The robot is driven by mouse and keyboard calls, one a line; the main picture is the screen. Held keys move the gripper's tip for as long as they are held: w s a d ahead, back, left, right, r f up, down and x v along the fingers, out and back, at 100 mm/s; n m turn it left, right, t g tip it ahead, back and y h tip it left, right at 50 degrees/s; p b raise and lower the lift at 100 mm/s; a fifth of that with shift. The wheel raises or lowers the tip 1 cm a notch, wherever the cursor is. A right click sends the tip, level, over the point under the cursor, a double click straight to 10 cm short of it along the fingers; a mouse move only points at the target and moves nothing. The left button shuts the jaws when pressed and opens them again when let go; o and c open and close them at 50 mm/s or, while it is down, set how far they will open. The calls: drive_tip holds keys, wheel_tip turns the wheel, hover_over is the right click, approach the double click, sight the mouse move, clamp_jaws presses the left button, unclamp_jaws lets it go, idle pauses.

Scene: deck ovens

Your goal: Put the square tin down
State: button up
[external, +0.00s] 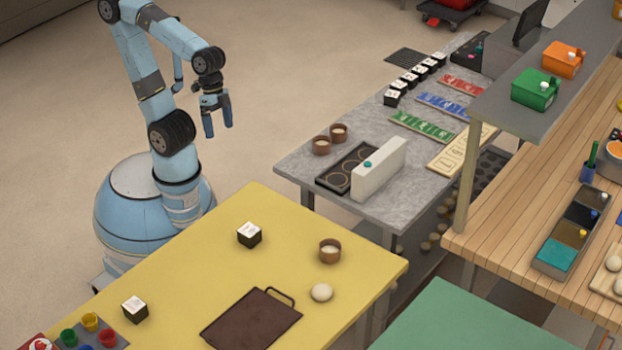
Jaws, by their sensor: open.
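My gripper (218,132) hangs pointing down in the air, over open floor beyond the far edge of the yellow table. It is open, with nothing visible between its fingers. One square black tin with a white top (249,235) stands upright on the yellow table (190,270), near its far edge. A second square tin (135,309) stands at the table's left side. Both are apart from my gripper. Several more like them stand in a row on the grey counter (290,168), including a near one (391,98).
The yellow table also holds a round brown tin (330,250), a pale dough ball (321,292), a dark board with a handle (250,320) and coloured cups (90,322). A black tray (348,167) and white block (379,169) sit on the counter. The table's middle is clear.

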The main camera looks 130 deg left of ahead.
drive_tip(key=s+r+m+t, duration=0.1)
drive_tip(key=s+r+m+t+y, duration=0.1)
drive_tip(key=r, duration=0.1)
drive_tip(key=shift+s+a+t+y, duration=0.3)
drive_tip(key=shift+s+a, duration=0.1)
